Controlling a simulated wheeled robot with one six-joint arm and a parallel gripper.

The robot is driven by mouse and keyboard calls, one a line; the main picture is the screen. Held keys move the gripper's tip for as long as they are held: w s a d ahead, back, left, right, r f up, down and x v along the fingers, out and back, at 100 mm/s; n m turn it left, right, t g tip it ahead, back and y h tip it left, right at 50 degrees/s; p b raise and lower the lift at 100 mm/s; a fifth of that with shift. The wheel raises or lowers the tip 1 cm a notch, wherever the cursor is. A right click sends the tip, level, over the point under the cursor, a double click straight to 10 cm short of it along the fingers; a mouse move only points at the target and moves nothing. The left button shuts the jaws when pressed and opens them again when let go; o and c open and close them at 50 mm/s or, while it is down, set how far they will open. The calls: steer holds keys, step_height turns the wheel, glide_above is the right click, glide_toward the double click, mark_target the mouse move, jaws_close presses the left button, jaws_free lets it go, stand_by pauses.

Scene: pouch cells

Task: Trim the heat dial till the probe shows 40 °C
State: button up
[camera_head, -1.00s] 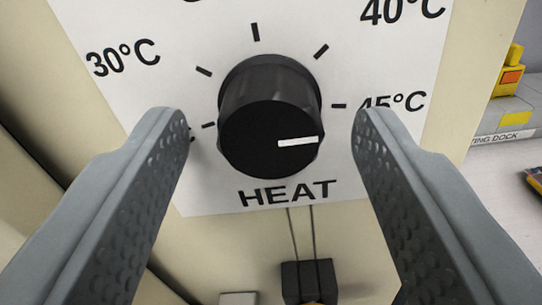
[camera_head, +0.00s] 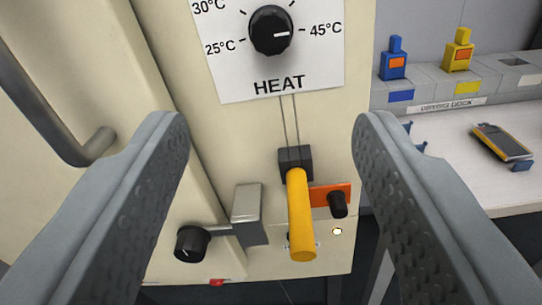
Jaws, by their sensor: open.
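The black heat dial (camera_head: 271,31) sits on a white scale plate (camera_head: 300,75) marked HEAT, at the top of the camera view. Its white pointer line points right, at about the 45°C mark. The 25°C and 30°C labels show at left; the 40°C label is out of view. My gripper (camera_head: 272,125) is open and empty, its two fingers apart below the dial, not touching it. A black block with a yellow-orange handle (camera_head: 300,215) hangs below the plate on two thin wires or rods; whether it is the probe I cannot tell. No temperature reading is visible.
A metal latch (camera_head: 248,215) with a black knob (camera_head: 191,244) and a small black knob on an orange plate (camera_head: 337,204) are low on the panel. A grey door handle (camera_head: 90,150) is at left. A dock (camera_head: 450,105) with blue and yellow units and a handheld device (camera_head: 502,142) stand right.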

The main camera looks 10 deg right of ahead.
steer(key=shift+v, duration=1.4)
steer(key=shift+d, duration=0.1)
steer(key=s+d+f+n+g+y, duration=0.2)
steer(key=s+d+f+g, duration=0.1)
steer(key=d, duration=0.5)
steer(key=s+d+f+n+g+y, duration=0.1)
steer(key=s+d+f+g, duration=0.1)
steer(key=d, duration=0.7)
steer(key=s+d+r+n+t+y, duration=0.1)
steer(key=s+d+r+t, duration=0.1)
steer(key=s+d+r, duration=0.2)
steer(key=s+d+r+n+t+y, duration=0.2)
steer(key=s+d, duration=0.3)
steer(key=s, duration=0.4)
steer(key=shift+d+r+t, duration=0.35)
steer(key=shift+r+t, duration=0.35)
steer(key=shift+r, duration=0.15)
steer(key=shift+s, duration=0.1)
stand_by(2.5)
